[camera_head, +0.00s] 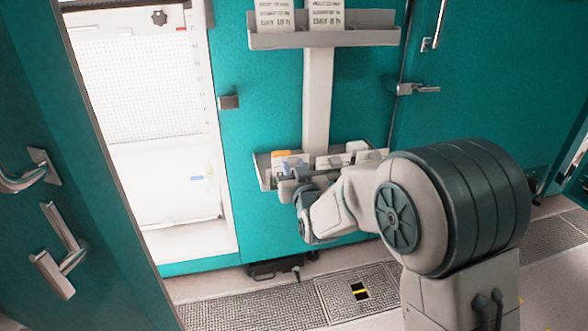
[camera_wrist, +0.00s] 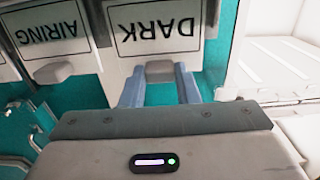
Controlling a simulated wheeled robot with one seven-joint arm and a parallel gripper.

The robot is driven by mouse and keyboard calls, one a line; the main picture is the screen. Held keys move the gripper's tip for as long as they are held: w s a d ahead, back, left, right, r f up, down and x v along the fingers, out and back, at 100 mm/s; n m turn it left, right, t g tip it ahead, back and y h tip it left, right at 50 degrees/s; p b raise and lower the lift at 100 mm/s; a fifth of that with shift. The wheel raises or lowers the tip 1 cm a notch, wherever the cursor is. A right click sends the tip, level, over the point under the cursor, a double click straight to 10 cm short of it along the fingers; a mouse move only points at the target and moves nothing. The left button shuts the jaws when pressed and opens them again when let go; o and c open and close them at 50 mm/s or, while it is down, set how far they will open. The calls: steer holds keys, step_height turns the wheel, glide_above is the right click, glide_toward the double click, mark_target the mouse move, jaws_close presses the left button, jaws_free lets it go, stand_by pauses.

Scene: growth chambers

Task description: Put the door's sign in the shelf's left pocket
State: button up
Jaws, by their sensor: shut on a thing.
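The sign marked DARK (camera_wrist: 155,28) shows upside down in the wrist view, a white card with a grey tab (camera_wrist: 160,70). My gripper (camera_wrist: 159,82) has its two blue fingers on either side of this tab and is shut on it. In the head view my gripper (camera_head: 291,166) is at the left part of the lower shelf (camera_head: 262,172), partly hidden by my wrist. Beside the DARK sign is a sign marked AIRING (camera_wrist: 48,32), with its own grey tab. I cannot tell whether the DARK sign rests on the pocket floor.
An upper shelf (camera_head: 325,39) holds cards marked DAY 10 h (camera_head: 274,16) and DAY 8 h (camera_head: 326,14). A bright open chamber (camera_head: 150,120) is at left, with a teal open door (camera_head: 75,150). A latch (camera_head: 229,102) projects between chamber and shelves. Floor grating (camera_head: 250,310) lies below.

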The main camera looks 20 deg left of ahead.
steer(key=shift+f+b, duration=0.3)
steer(key=shift+b, duration=0.35)
stand_by(0.4)
steer(key=o, duration=1.1)
steer(key=shift+c, duration=0.2)
steer(key=b+v, duration=0.3)
steer(key=v, duration=0.4)
steer(key=shift+s, duration=0.25)
steer(key=shift+d, duration=0.15)
